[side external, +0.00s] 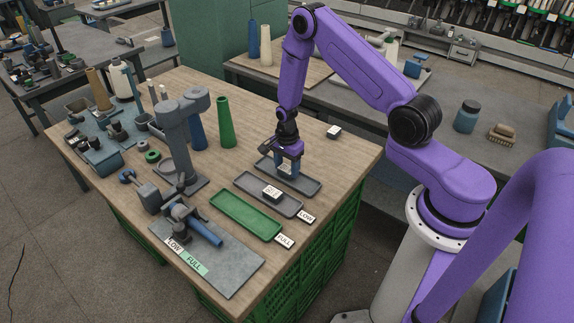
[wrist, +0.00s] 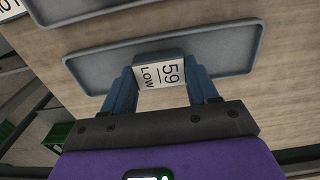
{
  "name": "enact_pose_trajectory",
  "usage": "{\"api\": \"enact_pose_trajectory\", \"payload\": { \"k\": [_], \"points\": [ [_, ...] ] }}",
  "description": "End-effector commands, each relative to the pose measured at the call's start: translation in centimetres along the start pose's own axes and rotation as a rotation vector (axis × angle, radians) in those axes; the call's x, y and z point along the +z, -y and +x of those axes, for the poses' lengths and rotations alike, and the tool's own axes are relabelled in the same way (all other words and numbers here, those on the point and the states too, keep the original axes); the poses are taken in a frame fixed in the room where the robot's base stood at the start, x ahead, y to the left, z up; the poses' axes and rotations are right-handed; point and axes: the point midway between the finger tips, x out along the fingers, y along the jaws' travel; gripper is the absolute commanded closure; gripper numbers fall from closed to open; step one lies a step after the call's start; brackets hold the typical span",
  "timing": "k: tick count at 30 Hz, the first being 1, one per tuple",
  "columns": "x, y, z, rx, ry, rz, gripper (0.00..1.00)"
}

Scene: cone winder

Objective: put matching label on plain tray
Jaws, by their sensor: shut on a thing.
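My gripper (side external: 288,168) is shut on a small dark block with a white label reading "59 LOW" (wrist: 160,72). In the wrist view the blue fingers of my gripper (wrist: 162,86) grip it from both sides. The block is at the plain grey tray (side external: 311,190), farthest back of the three trays, which also shows in the wrist view (wrist: 235,55). I cannot tell whether the block touches the tray. A grey tray (side external: 292,209) in the middle holds a labelled block (side external: 271,192); a LOW card (side external: 306,216) lies at its end. The green tray (side external: 247,214) has a FULL card (side external: 284,240).
Another dark block with a white label (side external: 333,131) lies at the back right of the table. A green cone (side external: 225,122) and a grey winder stand (side external: 182,135) are left of the trays. A grey plate (side external: 232,265) with LOW and FULL marks lies in front.

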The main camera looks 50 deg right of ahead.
Motion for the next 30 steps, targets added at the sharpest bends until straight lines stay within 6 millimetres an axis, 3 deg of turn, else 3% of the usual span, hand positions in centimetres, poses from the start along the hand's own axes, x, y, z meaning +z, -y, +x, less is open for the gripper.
{"api": "enact_pose_trajectory", "payload": {
  "k": [27,28,30],
  "points": [
    [-0.03,0.0,0.36,-0.001,0.0,0.0,0.71],
    [-0.03,0.0,0.36,-0.001,0.0,0.0,0.38],
    [-0.03,0.0,0.36,-0.001,0.0,0.0,0.16]
  ]
}}
